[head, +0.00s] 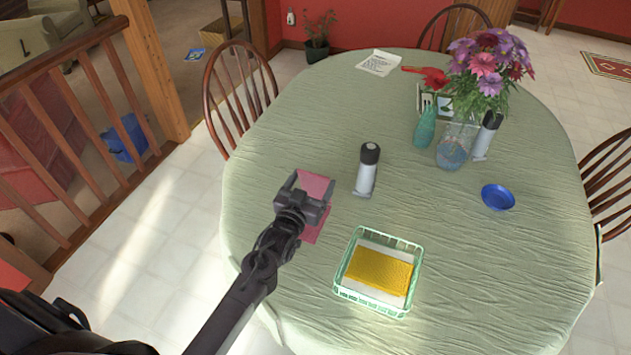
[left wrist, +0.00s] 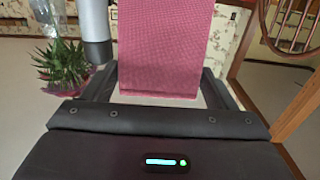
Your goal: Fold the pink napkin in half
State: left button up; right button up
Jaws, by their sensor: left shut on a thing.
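The pink napkin (head: 317,185) is on the green-covered table, left of the middle, partly hidden under my left gripper (head: 305,193). Its pink cloth shows above and below the gripper in the head view. In the left wrist view, the napkin (left wrist: 165,45) is a broad textured pink sheet between the two dark fingers of my left gripper (left wrist: 160,90). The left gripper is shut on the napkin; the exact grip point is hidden. I cannot tell how much of the cloth touches the table. My right gripper is not in view.
A white bottle with a dark cap (head: 367,170) stands just right of the napkin. A green wire basket (head: 340,285) with a yellow item is at the front. The table's left side is clear.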

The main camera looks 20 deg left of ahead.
pick_arm(q)
jog(key=shift+s+f+t, duration=0.3)
jog(key=shift+s+t, duration=0.05)
jog(key=shift+t, duration=0.05)
jog(key=shift+s+f+b, duration=0.2)
jog(key=shift+s+b, duration=0.3)
jog(key=shift+s, duration=0.25)
jog(key=shift+f, duration=0.1)
jog(key=o, duration=0.7)
jog(key=shift+c, duration=0.2)
jog(key=s+b, duration=0.1)
jog(key=s, duration=0.6)
jog(key=shift+s+a+f, duration=0.2)
jog(key=shift+s, duration=0.15)
